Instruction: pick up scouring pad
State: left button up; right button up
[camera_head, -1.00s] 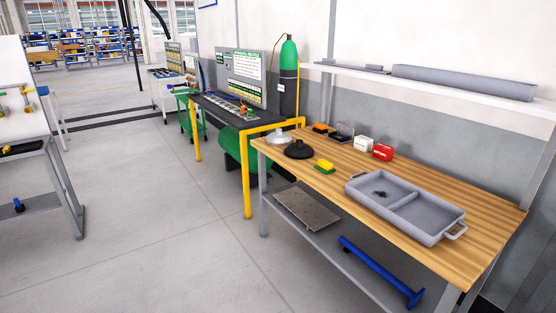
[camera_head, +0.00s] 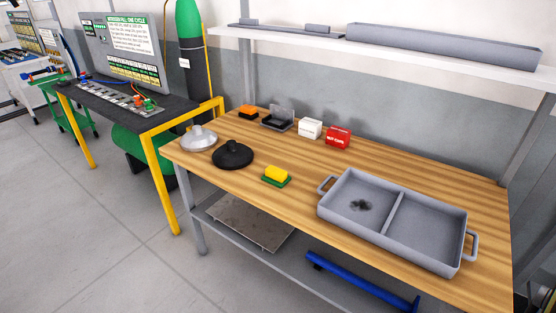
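A scouring pad (camera_head: 276,175), yellow on top with a green base, lies flat on the wooden table (camera_head: 300,214) near its front edge. It sits between a black round lid-like object (camera_head: 233,155) and a grey two-compartment tray (camera_head: 398,203). Nothing covers it. Neither of my grippers is in view.
A silver lid-like object (camera_head: 199,138) stands at the table's left end. An orange-topped block (camera_head: 248,112), a black open box (camera_head: 277,119), a white box (camera_head: 310,128) and a red box (camera_head: 338,137) line the back. A wall shelf (camera_head: 300,43) hangs above.

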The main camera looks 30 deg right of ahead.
aim_at(278, 177)
jog(key=z, duration=0.9)
jog(key=i, duration=0.95)
jog(key=z, duration=1.05)
